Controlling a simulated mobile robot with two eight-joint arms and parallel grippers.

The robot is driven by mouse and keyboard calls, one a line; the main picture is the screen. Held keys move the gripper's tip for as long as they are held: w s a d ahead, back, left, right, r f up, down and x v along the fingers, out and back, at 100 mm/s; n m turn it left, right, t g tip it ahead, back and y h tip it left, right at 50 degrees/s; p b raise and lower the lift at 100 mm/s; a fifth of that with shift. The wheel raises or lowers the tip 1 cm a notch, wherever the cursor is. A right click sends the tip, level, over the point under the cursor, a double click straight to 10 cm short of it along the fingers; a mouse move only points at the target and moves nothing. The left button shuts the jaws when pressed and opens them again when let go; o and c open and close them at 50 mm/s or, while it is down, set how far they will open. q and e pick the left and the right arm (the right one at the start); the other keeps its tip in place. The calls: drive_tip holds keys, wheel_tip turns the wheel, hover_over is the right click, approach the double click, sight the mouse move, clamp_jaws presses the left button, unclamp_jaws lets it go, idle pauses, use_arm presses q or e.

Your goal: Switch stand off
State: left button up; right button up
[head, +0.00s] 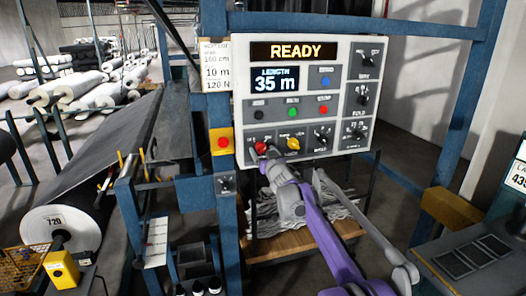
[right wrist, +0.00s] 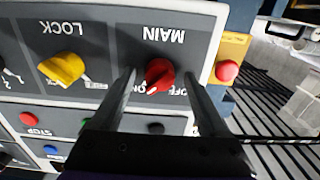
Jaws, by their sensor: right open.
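The control panel (head: 320,115) shows READY and LENGTH 35 m on its displays. Its red MAIN knob (head: 260,147) is at the lower left, partly hidden by my right gripper (head: 268,161). In the right wrist view the panel is upside down. There the red knob (right wrist: 159,73) sits between the two fingers of my right gripper (right wrist: 160,76), which is open. A gap shows on both sides of the knob. Its white mark points down and left in that view, close to the ON lettering; OFF is on the other side. My left gripper is not in view.
The yellow LOCK knob (head: 293,143) is right beside the red one. A red button on a yellow box (head: 222,142) is just left of the panel. Blue frame posts and a large dark roll (head: 62,222) stand at the left. A grey desk (head: 470,262) is at the right.

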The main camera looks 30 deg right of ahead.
clamp_jaws()
idle(0.5)
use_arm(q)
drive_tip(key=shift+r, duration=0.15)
use_arm(e)
drive_tip(key=shift+n, duration=0.3)
drive_tip(key=n+p, duration=0.1)
drive_tip(key=n, duration=0.3)
drive_tip(key=shift+r, duration=0.1)
drive_tip(key=n+p, duration=0.2)
drive_tip(key=n, duration=0.3)
drive_tip(key=shift+d, duration=0.1)
drive_tip(key=n+p, duration=0.1)
drive_tip(key=n, duration=0.3)
drive_tip(key=shift+r, duration=0.1)
use_arm(q)
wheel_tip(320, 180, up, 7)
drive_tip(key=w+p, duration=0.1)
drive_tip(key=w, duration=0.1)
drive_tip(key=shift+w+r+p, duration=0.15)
drive_tip(key=shift+p, duration=0.25)
use_arm(e)
drive_tip(key=shift+n, duration=2.1)
